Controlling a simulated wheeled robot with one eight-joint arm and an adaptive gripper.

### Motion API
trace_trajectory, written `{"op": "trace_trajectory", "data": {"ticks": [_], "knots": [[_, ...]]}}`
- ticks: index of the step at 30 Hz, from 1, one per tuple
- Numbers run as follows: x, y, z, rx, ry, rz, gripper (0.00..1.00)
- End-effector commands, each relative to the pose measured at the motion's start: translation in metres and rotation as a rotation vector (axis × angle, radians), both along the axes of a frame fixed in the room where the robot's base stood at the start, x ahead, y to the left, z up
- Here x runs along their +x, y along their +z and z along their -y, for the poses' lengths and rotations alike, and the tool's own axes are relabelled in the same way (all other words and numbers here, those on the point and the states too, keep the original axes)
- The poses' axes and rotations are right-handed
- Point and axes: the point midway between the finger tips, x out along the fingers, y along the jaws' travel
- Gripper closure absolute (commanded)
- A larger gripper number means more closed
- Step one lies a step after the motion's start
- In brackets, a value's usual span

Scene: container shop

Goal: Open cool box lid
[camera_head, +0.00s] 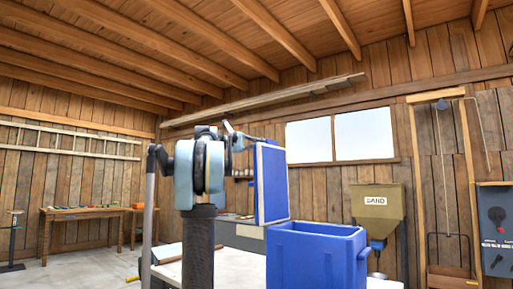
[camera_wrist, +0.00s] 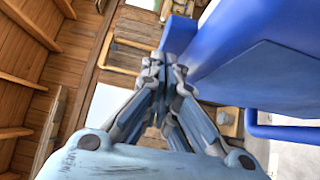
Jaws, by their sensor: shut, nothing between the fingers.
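The blue cool box (camera_head: 315,262) stands open-topped on a pale surface in the head view. My gripper (camera_wrist: 157,68) is shut and empty in the wrist view. Large blue surfaces (camera_wrist: 255,60) fill the upper right there, close beside the fingers, with a blue bar below them. A smaller blue part (camera_wrist: 179,36) lies just past the fingertips; I cannot tell if they touch it. In the head view my gripper is beside the lid's upper left, its tips partly hidden.
A sand hopper (camera_head: 376,203) stands behind the box to the right, near a blue-grey panel (camera_head: 495,228) at the right edge. A workbench (camera_head: 85,212) stands at the far left wall. The floor at left is mostly clear.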

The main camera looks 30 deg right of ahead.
Motion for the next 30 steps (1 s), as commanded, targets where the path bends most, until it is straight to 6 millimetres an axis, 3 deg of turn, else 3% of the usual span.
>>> {"op": "trace_trajectory", "data": {"ticks": [10, 21, 30], "knots": [[-0.005, 0.001, 0.002, 0.005, -0.001, 0.011, 1.00], [-0.074, 0.008, 0.031, 0.086, -0.002, 0.203, 1.00], [-0.093, 0.007, 0.039, 0.111, 0.000, 0.264, 1.00]]}}
